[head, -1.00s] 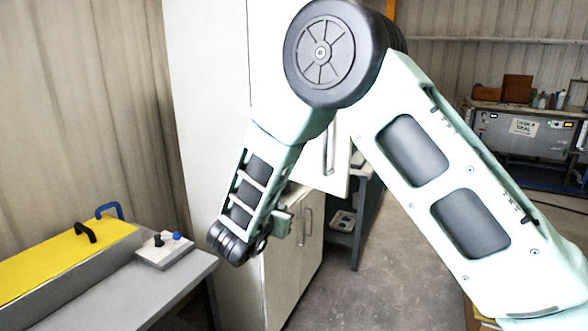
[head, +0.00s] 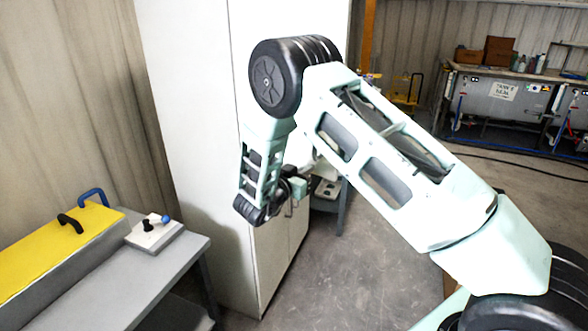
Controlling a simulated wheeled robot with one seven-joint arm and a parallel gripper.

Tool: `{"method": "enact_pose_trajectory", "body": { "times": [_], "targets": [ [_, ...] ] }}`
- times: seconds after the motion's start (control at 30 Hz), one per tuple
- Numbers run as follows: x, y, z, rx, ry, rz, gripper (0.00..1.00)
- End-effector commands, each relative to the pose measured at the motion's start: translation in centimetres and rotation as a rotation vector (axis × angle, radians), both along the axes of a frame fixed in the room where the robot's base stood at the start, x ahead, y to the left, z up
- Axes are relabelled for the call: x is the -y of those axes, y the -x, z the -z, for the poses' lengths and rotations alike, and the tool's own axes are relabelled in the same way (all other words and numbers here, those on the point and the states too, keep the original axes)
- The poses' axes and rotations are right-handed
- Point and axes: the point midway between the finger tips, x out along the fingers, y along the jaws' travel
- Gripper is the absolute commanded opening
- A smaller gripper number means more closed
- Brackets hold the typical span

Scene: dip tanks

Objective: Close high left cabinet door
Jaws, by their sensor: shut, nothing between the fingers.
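A tall white cabinet (head: 190,110) stands left of centre, its plain side facing me. The high left door (head: 290,22) shows as a white panel above my arm. My arm covers much of its middle and lower part, so how far it stands open is hard to tell. My gripper (head: 299,187) is small in view, beyond my dark wrist, at about the height of the gap between upper and lower doors. It is shut and holds nothing. Whether it touches the door cannot be told.
Lower cabinet doors (head: 280,245) look shut. A grey bench (head: 130,285) with a yellow-lidded box (head: 50,250) and a small control box (head: 155,232) stands at the left.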

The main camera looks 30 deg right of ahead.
Motion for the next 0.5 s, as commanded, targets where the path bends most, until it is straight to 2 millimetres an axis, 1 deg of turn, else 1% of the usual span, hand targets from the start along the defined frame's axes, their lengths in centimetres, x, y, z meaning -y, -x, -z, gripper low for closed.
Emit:
{"method": "enact_pose_trajectory", "body": {
  "times": [0.03,0.2,0.33,0.5],
  "targets": [
    [0.7,-0.3,-0.5,-0.001,0.000,0.002,0.00],
    [2.1,-0.9,-0.3,0.001,0.000,0.000,0.00],
    [2.6,-1.1,-0.1,0.001,0.000,-0.002,0.00],
    [2.6,-1.1,0.0,0.001,0.000,-0.002,0.00]
  ]
}}
